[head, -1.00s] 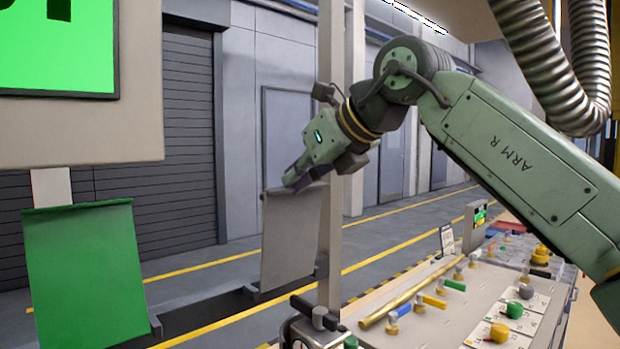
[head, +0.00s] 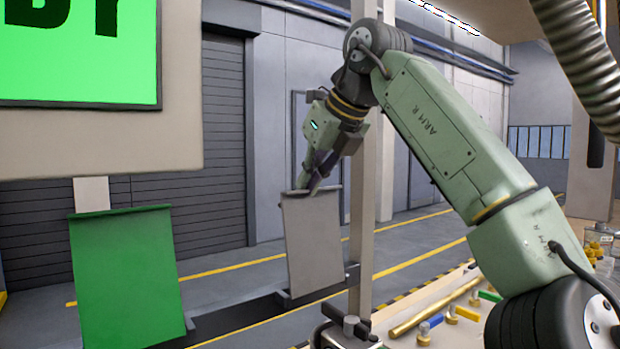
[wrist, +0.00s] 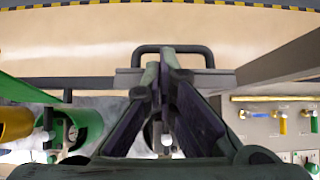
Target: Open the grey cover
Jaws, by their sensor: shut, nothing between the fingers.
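The grey cover (head: 313,245) stands raised and nearly upright in the head view, leaning slightly, with its lower edge at the dark rail. My gripper (head: 312,187) is at the cover's top edge, its fingertips touching or very close to it. The fingers are shut with nothing between them. In the wrist view the closed fingers (wrist: 162,75) point away over a dark loop-shaped handle and a grey edge. I cannot tell there whether they touch the cover.
A green cover (head: 127,280) stands raised to the left, under a bright green screen (head: 80,50). A pale post (head: 364,200) rises just right of the grey cover. A console with a brass rod (head: 430,308) and valves is at lower right. Floor behind is clear.

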